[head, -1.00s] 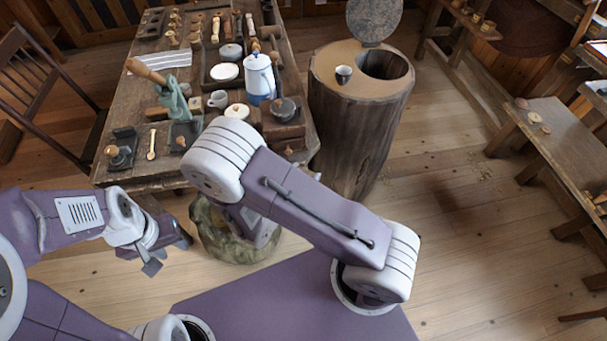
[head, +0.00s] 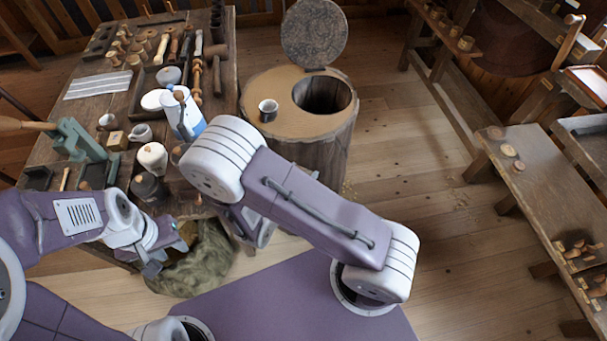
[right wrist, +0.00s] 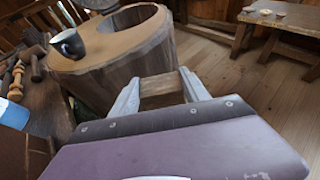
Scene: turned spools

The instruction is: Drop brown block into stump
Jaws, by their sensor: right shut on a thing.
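The stump (head: 290,130) stands right of the workbench, with a round dark hole (head: 322,96) in its top. Its round lid (head: 313,34) is tilted up at the back. In the right wrist view, the stump (right wrist: 120,75) is just beyond my right gripper (right wrist: 158,88). That gripper is shut on the brown block (right wrist: 162,87), held between its two fingers outside the stump's side, below its top. My arm hides this gripper in the head view. My left gripper (head: 166,260) is at lower left, its fingers apart and empty.
A dark mug (head: 268,110) stands on the stump's top left of the hole; it also shows in the right wrist view (right wrist: 69,44). The workbench (head: 90,100) on the left is crowded with tools and pots. Open floor (head: 405,150) lies right of the stump.

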